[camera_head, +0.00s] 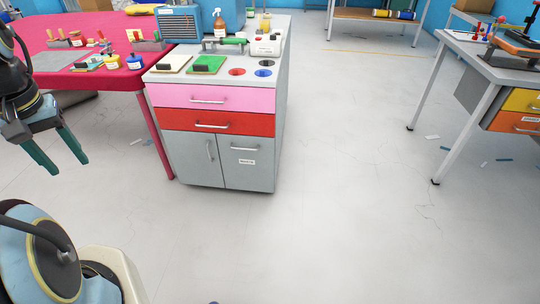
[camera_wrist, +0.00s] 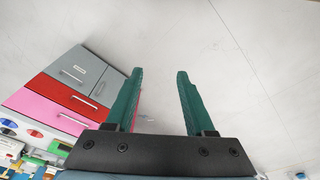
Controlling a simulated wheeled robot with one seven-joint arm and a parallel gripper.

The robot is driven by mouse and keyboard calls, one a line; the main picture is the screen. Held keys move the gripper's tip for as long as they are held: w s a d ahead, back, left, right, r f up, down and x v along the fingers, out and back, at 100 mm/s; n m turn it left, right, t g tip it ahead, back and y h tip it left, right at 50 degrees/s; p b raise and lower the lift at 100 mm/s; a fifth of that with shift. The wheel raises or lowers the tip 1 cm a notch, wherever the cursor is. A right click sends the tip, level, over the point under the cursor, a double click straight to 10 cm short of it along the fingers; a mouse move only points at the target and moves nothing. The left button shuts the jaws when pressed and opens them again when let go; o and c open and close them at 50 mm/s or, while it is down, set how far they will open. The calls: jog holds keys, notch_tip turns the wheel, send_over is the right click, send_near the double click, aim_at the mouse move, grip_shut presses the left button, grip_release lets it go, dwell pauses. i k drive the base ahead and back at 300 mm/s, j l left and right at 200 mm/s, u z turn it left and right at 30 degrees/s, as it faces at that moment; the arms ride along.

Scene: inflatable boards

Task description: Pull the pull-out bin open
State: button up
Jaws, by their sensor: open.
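A grey cabinet has two shut grey fronts at the bottom. The right front (camera_head: 248,162) has a horizontal handle near its top and a small white label, too small to read surely; it looks like the pull-out bin. It also shows in the wrist view (camera_wrist: 78,62), turned over, at left. The left front (camera_head: 195,158) has a vertical handle. My gripper (camera_head: 70,165), with green fingers, is open and empty at the far left of the head view, apart from the cabinet. The wrist view shows bare floor between its fingers (camera_wrist: 157,75).
A pink drawer (camera_head: 180,96) and a red drawer (camera_head: 187,121) above the grey fronts are shut. A red-covered table (camera_head: 50,62) with tools adjoins the cabinet's left; its leg stands beside the cabinet. Another workbench (camera_head: 480,62) stands right.

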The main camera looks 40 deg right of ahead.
aim_at(248, 161)
jog(key=k+j+z, duration=0.1)
jog(key=j+z, duration=0.15)
jog(key=z, duration=0.25)
jog(key=k+j+z, duration=0.1)
jog(key=z, duration=0.4)
jog(key=k+j+z, duration=0.15)
jog(key=z, duration=0.35)
jog(key=i, duration=0.6)
jog(key=i+u, duration=0.2)
jog(key=i, duration=0.25)
jog(key=i+l+u, duration=0.25)
jog(key=i, duration=0.15)
jog(key=i+l+u, duration=0.2)
jog(key=i, duration=0.25)
jog(key=j+u, duration=0.1)
jog(key=u, duration=0.7)
